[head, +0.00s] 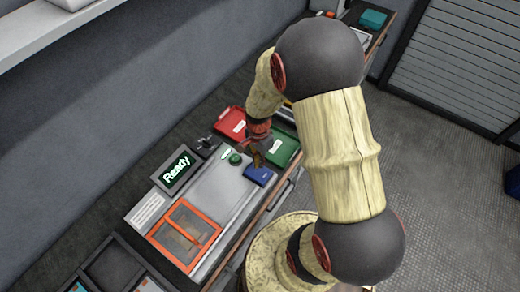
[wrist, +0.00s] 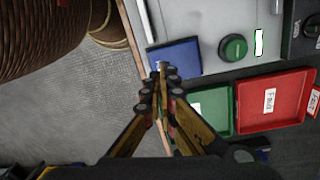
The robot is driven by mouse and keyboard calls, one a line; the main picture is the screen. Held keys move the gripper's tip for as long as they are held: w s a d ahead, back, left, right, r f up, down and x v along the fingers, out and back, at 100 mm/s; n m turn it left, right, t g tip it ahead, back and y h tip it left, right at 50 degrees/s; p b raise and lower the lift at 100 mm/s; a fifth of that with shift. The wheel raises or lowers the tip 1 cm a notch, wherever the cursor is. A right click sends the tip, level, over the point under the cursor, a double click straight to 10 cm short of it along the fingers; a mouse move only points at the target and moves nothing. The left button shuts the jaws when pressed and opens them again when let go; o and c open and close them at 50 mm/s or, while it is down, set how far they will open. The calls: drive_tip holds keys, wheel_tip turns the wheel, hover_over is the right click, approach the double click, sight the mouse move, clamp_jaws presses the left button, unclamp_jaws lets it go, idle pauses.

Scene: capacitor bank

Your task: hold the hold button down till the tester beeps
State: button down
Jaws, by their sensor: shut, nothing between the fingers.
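The tester is a grey bench unit (head: 215,192) with a dark screen (head: 177,171) reading "Ready". A round green button (head: 235,158) stands on its top, beside a small label I cannot read; I take it as the hold button. It also shows in the wrist view (wrist: 233,47), uncovered, with nothing touching it. My gripper (head: 258,162) is shut and empty, pointing down. In the wrist view its fingertips (wrist: 162,68) overlap the near edge of the blue tray, left of and apart from the button. Their height above the surface is hard to tell.
A blue tray (head: 262,177), a green tray (head: 286,151) and a red tray (head: 230,121) lie around the gripper. An orange-framed clear cover (head: 185,235) sits at the tester's near end. A wall runs behind the bench; open floor (head: 430,190) lies to the right.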

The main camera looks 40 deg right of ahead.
drive_tip(key=w+m, duration=0.2)
drive_tip(key=m+b, duration=0.2)
drive_tip(key=b, duration=0.3)
hover_over(259, 173)
drive_tip(key=shift+t, duration=0.4)
drive_tip(key=shift+w+f, duration=0.15)
drive_tip(key=shift+f, duration=1.5)
drive_tip(key=shift+w+f, duration=0.1)
drive_tip(key=shift+f, duration=1.5)
drive_tip(key=shift+f+b, duration=1.45)
drive_tip(key=shift+f, duration=0.7)
drive_tip(key=shift+s+f, duration=0.2)
drive_tip(key=shift+f, duration=0.35)
drive_tip(key=shift+w+r+p, duration=0.15)
drive_tip(key=shift+r+p, duration=2.95)
drive_tip(key=shift+r, duration=1.5)
drive_tip(key=shift+n, duration=0.3)
